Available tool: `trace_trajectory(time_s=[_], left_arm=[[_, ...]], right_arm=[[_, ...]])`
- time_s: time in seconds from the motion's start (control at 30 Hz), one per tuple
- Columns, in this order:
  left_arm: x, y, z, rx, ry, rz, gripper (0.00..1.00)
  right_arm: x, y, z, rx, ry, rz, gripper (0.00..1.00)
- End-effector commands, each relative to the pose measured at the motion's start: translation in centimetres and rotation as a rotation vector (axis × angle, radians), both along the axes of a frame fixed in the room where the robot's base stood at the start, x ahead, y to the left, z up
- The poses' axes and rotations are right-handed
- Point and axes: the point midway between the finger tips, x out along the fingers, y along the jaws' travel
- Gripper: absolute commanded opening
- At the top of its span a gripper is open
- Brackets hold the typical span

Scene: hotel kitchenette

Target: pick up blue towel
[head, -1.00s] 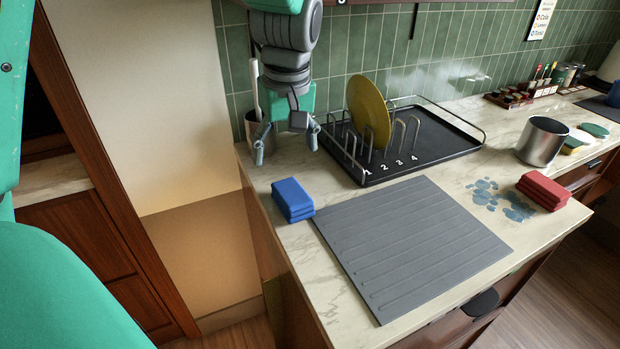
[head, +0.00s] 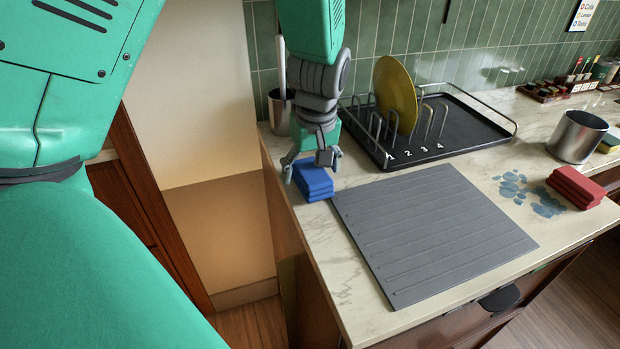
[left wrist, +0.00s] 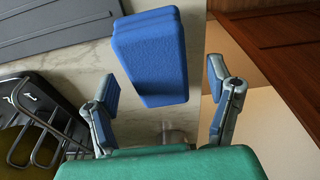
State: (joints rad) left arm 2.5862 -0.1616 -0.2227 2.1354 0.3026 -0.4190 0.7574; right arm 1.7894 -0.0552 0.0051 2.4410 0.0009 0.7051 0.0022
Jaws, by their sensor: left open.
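The folded blue towel (head: 314,182) lies on the marble counter near its left edge, beside the grey ridged mat. In the left wrist view the blue towel (left wrist: 151,58) shows ahead of the fingers, roughly centred between them. My left gripper (head: 312,165) is open just above and behind the towel, and hides part of its back. In the left wrist view its two fingers (left wrist: 163,112) are spread apart with nothing between the tips. I cannot tell if a finger touches the towel. My right gripper is in neither view.
A black dish rack (head: 455,124) holding a yellow plate (head: 396,94) stands close to the right of my left gripper. The grey mat (head: 432,235) lies right of the towel. A red folded towel (head: 575,188), blue spill (head: 540,205) and metal pot (head: 577,137) are farther right. A utensil cup (head: 280,112) stands behind.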

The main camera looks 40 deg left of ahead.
Motion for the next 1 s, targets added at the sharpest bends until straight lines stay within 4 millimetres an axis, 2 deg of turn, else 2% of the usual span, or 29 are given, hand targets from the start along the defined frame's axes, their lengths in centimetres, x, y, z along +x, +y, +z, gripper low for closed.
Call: trace_trajectory(time_s=[0.03, 0.13, 0.4, 0.43, 0.57, 0.87, 1.0], left_arm=[[0.0, 0.0, -1.0, -0.001, 0.003, 0.000, 0.74], [0.1, 0.3, -1.9, 0.000, 0.001, 0.000, 0.74], [0.1, 0.7, -2.3, -0.004, -0.002, 0.001, 0.74], [0.1, 0.8, -2.3, -0.004, -0.002, 0.001, 0.67], [0.1, 0.7, -2.3, -0.004, -0.001, 0.001, 0.21], [0.1, 0.5, -2.2, -0.002, 0.001, 0.000, 0.21], [0.2, 0.6, -0.9, -0.002, -0.004, -0.001, 0.21]], right_arm=[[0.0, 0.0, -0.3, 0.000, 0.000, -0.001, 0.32], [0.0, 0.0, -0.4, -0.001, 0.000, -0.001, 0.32], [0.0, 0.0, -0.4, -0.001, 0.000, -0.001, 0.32], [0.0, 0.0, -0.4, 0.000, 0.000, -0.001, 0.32], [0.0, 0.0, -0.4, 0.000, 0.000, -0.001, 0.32], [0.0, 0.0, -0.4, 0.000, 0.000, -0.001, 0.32], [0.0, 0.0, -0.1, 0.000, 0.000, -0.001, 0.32]])
